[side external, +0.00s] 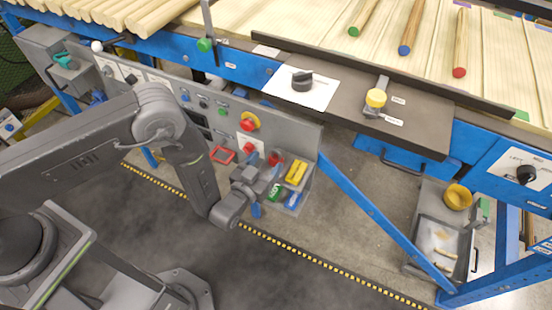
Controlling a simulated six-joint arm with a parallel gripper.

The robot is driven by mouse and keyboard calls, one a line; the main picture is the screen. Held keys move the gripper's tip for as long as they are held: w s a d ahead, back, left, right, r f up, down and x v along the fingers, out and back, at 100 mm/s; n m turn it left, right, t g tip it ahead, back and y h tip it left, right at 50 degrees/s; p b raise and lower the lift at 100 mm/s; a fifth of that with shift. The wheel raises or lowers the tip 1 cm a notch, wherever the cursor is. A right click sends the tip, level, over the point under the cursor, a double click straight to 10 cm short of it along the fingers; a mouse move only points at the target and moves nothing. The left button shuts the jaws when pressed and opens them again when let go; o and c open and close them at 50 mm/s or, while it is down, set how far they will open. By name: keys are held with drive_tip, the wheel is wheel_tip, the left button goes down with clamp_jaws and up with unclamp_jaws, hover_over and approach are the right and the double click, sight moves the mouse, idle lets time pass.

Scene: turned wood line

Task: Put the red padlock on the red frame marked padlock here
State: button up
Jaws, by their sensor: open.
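The red frame (217,161) is a small red outline at the lower part of the grey control panel, left of my gripper; its lettering is too small to read. My gripper (266,166) is open in front of the panel's right part, its fingers pointing up and right. A red object (277,157), which looks like the red padlock, sits just beyond the fingertips. It is partly hidden by the fingers, and I cannot tell whether they touch it or stand around it.
Yellow (296,173), green (274,192) and blue (293,200) items lie close to my gripper on the right and below. A red button with a yellow ring (250,122) is on the panel. A blue diagonal brace (375,218) stands to the right.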

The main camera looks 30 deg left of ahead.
sight(275, 152)
drive_tip(key=w, duration=0.3)
drive_tip(key=shift+w+d, duration=0.2)
drive_tip(key=shift+d, duration=0.05)
drive_tip(key=c, duration=1.1)
drive_tip(key=shift+r, duration=0.2)
